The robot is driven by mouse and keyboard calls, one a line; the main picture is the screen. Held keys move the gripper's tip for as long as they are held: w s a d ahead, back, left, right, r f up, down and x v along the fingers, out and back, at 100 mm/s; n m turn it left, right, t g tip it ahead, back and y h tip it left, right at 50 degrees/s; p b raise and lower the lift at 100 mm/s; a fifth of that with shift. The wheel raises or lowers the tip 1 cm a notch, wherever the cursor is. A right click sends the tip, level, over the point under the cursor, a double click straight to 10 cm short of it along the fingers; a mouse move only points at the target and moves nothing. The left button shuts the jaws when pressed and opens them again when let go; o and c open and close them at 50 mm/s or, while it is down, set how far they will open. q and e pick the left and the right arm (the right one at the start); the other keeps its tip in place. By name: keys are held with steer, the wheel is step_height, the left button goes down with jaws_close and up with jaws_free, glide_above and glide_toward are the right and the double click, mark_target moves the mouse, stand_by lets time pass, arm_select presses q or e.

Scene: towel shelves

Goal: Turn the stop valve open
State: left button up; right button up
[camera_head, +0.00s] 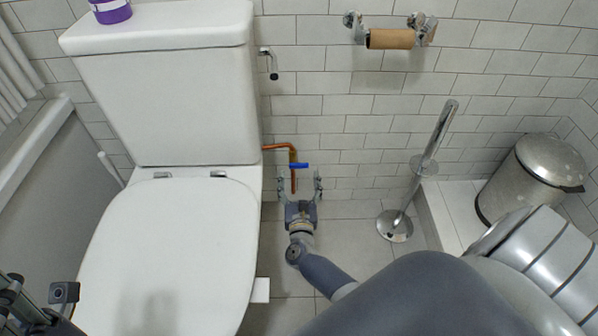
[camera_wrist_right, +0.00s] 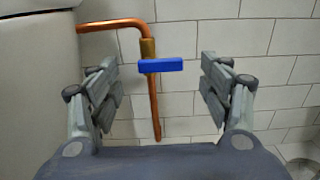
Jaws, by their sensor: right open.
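The stop valve's blue handle (camera_head: 299,166) sits on a copper pipe (camera_head: 279,147) beside the toilet tank. In the right wrist view the blue handle (camera_wrist_right: 161,65) lies level across the pipe, just below a brass fitting (camera_wrist_right: 148,48). My right gripper (camera_head: 299,180) is open in front of the valve. In the wrist view its two fingers (camera_wrist_right: 160,85) stand wide apart, one on each side of the pipe, and neither touches the handle. My left gripper (camera_head: 40,298) shows only partly at the lower left edge, and its fingers cannot be made out clearly.
The white toilet (camera_head: 165,245) with its tank (camera_head: 165,90) stands close on the left. A toilet brush stand (camera_head: 395,226) and a metal bin (camera_head: 530,178) are on the right.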

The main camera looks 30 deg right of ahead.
mark_target(299, 166)
steer(key=shift+b+x, duration=0.4)
steer(key=shift+x, duration=1.9)
steer(key=shift+c, duration=0.3)
steer(key=c, duration=1)
